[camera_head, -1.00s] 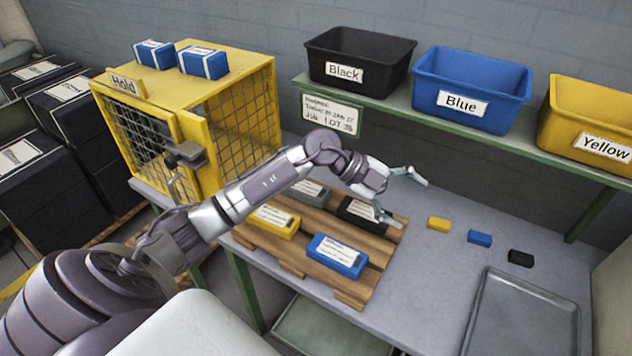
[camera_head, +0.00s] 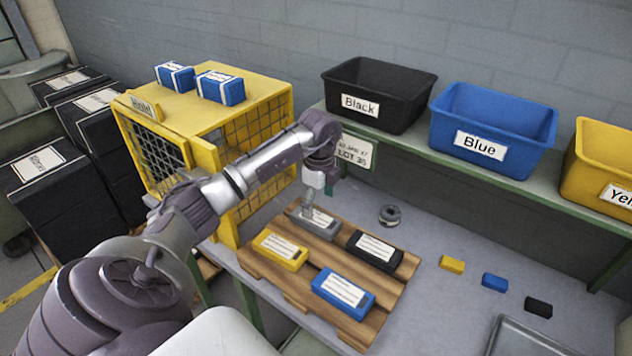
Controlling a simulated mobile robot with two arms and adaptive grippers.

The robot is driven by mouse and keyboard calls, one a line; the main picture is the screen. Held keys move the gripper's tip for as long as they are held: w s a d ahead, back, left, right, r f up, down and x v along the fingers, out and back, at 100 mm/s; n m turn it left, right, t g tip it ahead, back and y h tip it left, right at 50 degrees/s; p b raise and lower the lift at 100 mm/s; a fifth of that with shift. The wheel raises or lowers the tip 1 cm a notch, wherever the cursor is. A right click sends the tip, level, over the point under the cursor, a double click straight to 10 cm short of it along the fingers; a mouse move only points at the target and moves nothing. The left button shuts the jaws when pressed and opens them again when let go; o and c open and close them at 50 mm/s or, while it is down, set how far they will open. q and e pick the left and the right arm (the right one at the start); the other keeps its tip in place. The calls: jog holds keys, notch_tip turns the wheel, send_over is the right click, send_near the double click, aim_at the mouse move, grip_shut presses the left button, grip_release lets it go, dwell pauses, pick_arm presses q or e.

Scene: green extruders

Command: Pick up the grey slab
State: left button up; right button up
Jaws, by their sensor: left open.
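The grey slab (camera_head: 324,226) with a white label lies at the back of the wooden pallet (camera_head: 306,271) on the table. My left gripper (camera_head: 308,211) points down at the slab's left part, its fingers small and partly blending with the grey. It is open. I cannot tell whether the fingers touch the slab. My right gripper is not in view.
A yellow slab (camera_head: 280,250), a blue slab (camera_head: 343,293) and a black slab (camera_head: 374,251) share the pallet. A small round metal item (camera_head: 389,214) stands behind it. The yellow cage (camera_head: 205,140) is close on the left. The shelf (camera_head: 400,140) with bins runs behind.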

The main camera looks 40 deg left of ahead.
aim_at(316, 217)
pick_arm(q)
jog(key=f, duration=0.1)
jog(key=f+p, duration=0.1)
jog(key=f, duration=0.2)
jog(key=shift+s+a+f+p, duration=0.3)
jog(key=shift+p, duration=0.1)
jog(key=shift+w+f, duration=0.1)
jog(key=shift+f, duration=0.45)
jog(key=c, duration=1.5)
jog(key=shift+r, duration=0.1)
